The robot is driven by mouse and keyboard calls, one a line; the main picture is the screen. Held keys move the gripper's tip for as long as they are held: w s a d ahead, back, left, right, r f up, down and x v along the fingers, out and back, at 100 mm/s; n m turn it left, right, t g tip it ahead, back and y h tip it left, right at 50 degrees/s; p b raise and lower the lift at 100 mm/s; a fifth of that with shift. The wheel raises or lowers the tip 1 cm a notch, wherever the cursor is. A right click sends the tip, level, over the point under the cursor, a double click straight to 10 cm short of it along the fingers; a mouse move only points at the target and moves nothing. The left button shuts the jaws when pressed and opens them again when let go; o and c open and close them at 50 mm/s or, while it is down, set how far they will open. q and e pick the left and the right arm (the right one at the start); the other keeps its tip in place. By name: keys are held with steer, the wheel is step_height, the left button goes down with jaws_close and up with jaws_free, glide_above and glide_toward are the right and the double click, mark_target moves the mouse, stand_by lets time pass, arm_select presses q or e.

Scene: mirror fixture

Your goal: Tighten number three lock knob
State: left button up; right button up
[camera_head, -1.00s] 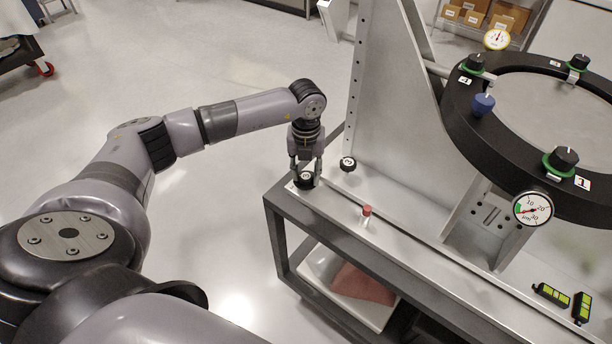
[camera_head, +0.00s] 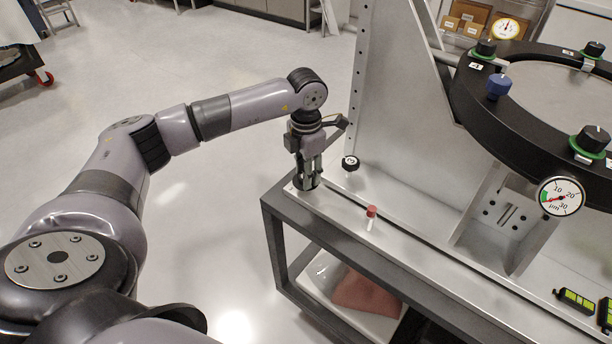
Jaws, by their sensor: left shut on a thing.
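My left gripper (camera_head: 308,182) points down at the near left corner of the bench. Its fingers are closed around a small dark knob, mostly hidden between them; its number cannot be read. A second black knob (camera_head: 350,163) with a white mark on top sits apart on the bench, just right of the gripper. The black mirror ring (camera_head: 475,115) stands at the right, with black knobs on green collars at its upper left (camera_head: 487,48), far side (camera_head: 595,48) and near right (camera_head: 592,139). My right gripper is not in view.
A blue knob (camera_head: 498,86) is on the ring. A tall metal plate (camera_head: 400,100) rises behind the gripper.

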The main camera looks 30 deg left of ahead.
arm_select(q)
steer(key=m+b, duration=0.3)
steer(key=m, duration=0.3)
steer(key=shift+w+m, duration=0.1)
steer(key=shift+m, duration=0.2)
steer(key=m+b, duration=0.2)
steer(key=m, duration=0.3)
steer(key=shift+m, duration=0.3)
steer(key=shift+r, duration=0.1)
steer(key=o, duration=1.1)
steer(key=shift+o, duration=0.2)
step_height(320, 180, up, 12)
stand_by(0.4)
